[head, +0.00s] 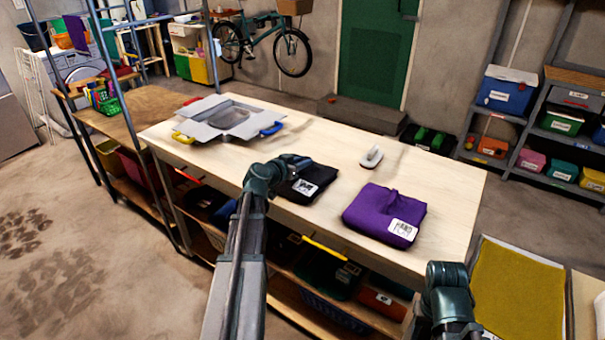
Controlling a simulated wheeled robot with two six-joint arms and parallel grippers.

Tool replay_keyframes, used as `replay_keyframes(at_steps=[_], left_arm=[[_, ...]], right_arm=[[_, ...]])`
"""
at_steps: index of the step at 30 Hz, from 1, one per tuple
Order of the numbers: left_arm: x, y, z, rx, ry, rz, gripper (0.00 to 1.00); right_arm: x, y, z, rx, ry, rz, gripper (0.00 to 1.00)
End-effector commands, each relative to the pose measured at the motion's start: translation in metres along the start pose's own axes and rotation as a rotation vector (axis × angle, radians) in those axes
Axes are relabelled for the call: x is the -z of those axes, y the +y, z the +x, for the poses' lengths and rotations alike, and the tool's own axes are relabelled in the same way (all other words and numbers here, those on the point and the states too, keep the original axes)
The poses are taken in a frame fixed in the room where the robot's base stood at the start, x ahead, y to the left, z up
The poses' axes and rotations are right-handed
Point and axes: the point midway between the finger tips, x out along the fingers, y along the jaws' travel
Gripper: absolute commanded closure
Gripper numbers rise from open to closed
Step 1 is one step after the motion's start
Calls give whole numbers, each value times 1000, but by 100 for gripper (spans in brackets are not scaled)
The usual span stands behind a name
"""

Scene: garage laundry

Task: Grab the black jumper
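The black jumper (314,180) lies folded on the pale wooden table, near its front edge, with a small white label on its top. My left gripper (303,162) is over the far left part of the jumper and hides some of it. Its fingers are small and dark, so I cannot tell whether they are open or shut, or whether they touch the cloth. My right arm shows at the lower right, beside the table's near corner; its fingers do not show.
A folded purple garment (384,214) with a white label lies right of the jumper. A white-handled iron or brush (372,157) stands behind. A grey folding tray (228,120) with coloured handles is at the table's far left. Bins fill the shelf below. A yellow mat (518,292) lies at right.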

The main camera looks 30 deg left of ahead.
Motion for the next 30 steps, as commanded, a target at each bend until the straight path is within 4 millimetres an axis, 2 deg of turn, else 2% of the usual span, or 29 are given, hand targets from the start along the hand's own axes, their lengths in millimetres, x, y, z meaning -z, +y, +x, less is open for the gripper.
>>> replay_keyframes(at_steps=[1,3,4,30], left_arm=[[0,0,0,0,0,0,85],[0,0,0,0,0,0,98],[0,0,0,0,0,0,100],[0,0,0,0,0,0,100]], right_arm=[[0,0,0,0,0,0,50],[0,0,0,0,0,0,50],[0,0,0,0,0,0,50],[0,0,0,0,0,0,50]])
